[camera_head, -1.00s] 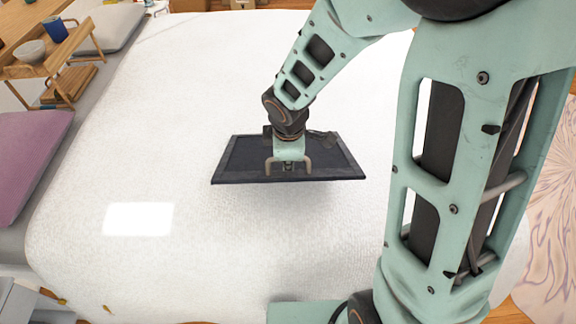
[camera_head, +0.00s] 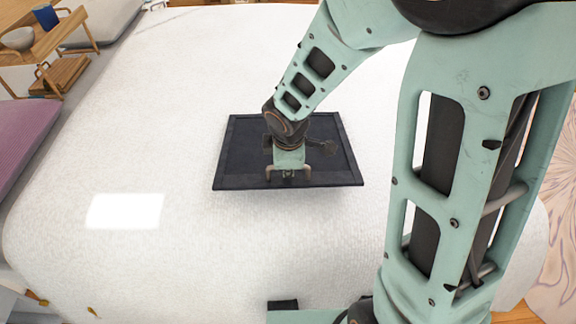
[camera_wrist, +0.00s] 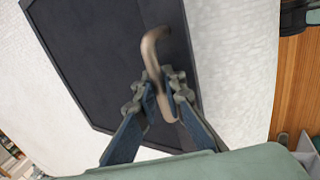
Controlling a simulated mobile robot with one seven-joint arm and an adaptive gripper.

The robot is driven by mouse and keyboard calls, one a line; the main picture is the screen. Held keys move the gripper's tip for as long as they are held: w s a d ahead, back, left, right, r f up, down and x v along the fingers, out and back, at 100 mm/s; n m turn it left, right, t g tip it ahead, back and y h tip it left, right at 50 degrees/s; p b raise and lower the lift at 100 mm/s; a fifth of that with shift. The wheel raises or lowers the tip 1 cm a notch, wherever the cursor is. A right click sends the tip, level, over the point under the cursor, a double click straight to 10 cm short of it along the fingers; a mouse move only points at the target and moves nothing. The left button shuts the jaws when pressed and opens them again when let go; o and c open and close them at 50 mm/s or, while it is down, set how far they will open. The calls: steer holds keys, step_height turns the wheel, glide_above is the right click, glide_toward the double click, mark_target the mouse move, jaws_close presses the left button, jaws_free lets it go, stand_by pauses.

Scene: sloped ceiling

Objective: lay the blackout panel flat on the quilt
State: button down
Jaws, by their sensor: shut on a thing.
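The blackout panel (camera_head: 238,150) is a dark, framed rectangle held over the middle of the white quilt (camera_head: 110,260). In the head view its face is turned upward, and a faint shadow shows below its near edge. I cannot tell exactly how far it is above the quilt. My gripper (camera_head: 288,176) is shut at the panel's near edge. In the wrist view my gripper (camera_wrist: 165,90) is closed on a bent brown handle (camera_wrist: 152,55) of the panel, and the panel's dark face (camera_wrist: 100,50) fills the upper left. Part of the panel is hidden behind my wrist.
A wooden shelf (camera_head: 62,38) with a white bowl (camera_head: 18,39) and a blue cup (camera_head: 46,17) stands at the upper left. A purple cushioned surface (camera_head: 22,140) lies at the left. The quilt left of and in front of the panel is clear.

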mark_target(288, 179)
steer(key=shift+f+b, duration=2.3)
steer(key=shift+f, duration=0.5)
steer(key=shift+f+b, duration=0.35)
steer(key=shift+f, duration=0.05)
steer(key=c, duration=2)
jaws_free()
steer(key=shift+o, duration=0.2)
steer(key=shift+s, duration=0.1)
